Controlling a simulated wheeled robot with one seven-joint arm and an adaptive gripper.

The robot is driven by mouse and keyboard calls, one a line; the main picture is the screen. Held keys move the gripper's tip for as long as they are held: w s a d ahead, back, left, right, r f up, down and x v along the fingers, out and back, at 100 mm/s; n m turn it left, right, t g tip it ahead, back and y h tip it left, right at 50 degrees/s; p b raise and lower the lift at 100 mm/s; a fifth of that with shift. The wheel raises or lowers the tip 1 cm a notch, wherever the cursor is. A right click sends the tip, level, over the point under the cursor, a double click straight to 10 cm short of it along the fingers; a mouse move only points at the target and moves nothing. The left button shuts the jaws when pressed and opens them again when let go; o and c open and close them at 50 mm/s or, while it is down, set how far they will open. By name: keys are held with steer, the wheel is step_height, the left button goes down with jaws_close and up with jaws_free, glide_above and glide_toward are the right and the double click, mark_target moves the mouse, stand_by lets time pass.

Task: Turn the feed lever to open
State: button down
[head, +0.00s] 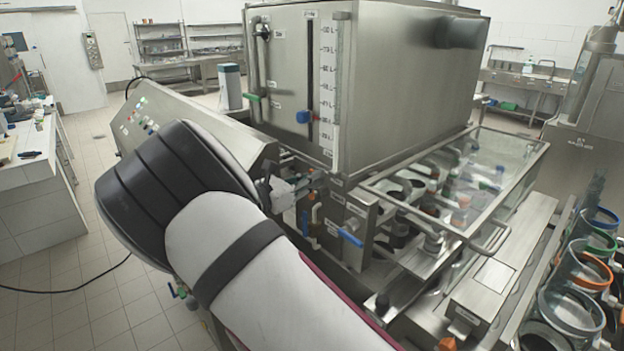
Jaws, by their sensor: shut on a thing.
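My gripper (288,190) shows only in part beyond my dark wrist, low at the front of the large steel tank (410,90). It is shut at the fittings under the tank's lower front edge, where the feed lever appears to be. Its fingertips and the gripped part of the lever are too small and too covered to see clearly. The lever's angle cannot be told. A separate blue-handled valve (350,237) sits lower right of my gripper, apart from it.
A sloped control panel (190,125) with coloured buttons stands left of the tank. A blue knob (304,117) and a green handle (250,97) are on the tank front.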

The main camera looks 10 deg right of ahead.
steer(key=shift+f, duration=0.1)
stand_by(0.3)
steer(key=c, duration=1.6)
jaws_free()
steer(key=v, duration=1.2)
